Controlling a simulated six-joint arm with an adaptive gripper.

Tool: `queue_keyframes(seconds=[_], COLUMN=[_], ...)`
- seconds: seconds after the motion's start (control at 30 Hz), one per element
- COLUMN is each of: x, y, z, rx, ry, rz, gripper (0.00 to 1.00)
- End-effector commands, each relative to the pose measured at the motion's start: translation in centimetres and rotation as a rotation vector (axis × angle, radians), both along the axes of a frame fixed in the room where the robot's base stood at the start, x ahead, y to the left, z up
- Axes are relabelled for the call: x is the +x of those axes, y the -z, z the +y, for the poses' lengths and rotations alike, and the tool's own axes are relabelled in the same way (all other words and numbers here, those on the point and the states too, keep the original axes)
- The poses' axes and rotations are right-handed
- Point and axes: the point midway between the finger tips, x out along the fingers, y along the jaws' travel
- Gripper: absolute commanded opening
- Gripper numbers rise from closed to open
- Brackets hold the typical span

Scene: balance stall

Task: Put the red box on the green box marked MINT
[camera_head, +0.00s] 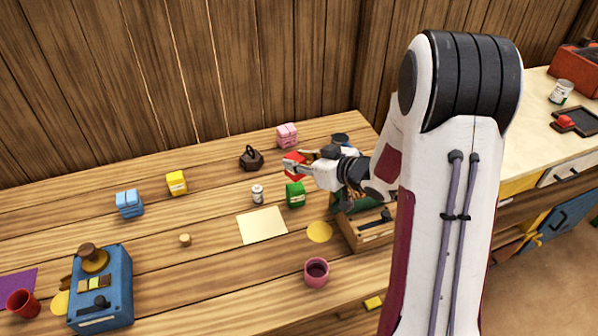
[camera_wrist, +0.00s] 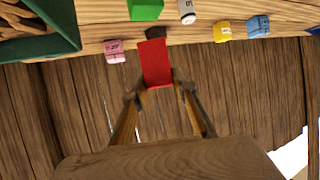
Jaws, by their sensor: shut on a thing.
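The red box (camera_head: 293,161) is held in my gripper (camera_head: 298,168), above the table. In the wrist view the red box (camera_wrist: 155,62) sits between the fingertips of my gripper (camera_wrist: 160,88), which is shut on it. The green box (camera_head: 295,194) stands on the table, just below and in front of the red box in the head view. It also shows in the wrist view (camera_wrist: 146,9), cut off by the top edge and apart from the red box. The marking on the green box is too small to read.
A white can (camera_head: 258,194) stands left of the green box, with a dark kettle-shaped object (camera_head: 250,160) behind. A pink box (camera_head: 287,135) is at the back. A wooden tray (camera_head: 367,232) and pink cup (camera_head: 316,273) are nearer. Blank paper (camera_head: 262,225) lies in front.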

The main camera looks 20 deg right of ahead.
Motion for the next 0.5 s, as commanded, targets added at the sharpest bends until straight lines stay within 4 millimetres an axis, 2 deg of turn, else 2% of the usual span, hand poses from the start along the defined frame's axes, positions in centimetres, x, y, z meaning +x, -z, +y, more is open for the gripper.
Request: queue_keyframes(seconds=[0.17,0.5], x=[0.0,0.0], y=[0.6,3.5], z=[0.0,0.0], rx=[0.001,0.001], ry=[0.0,0.0], rz=[0.001,0.001], gripper=[0.05,0.05])
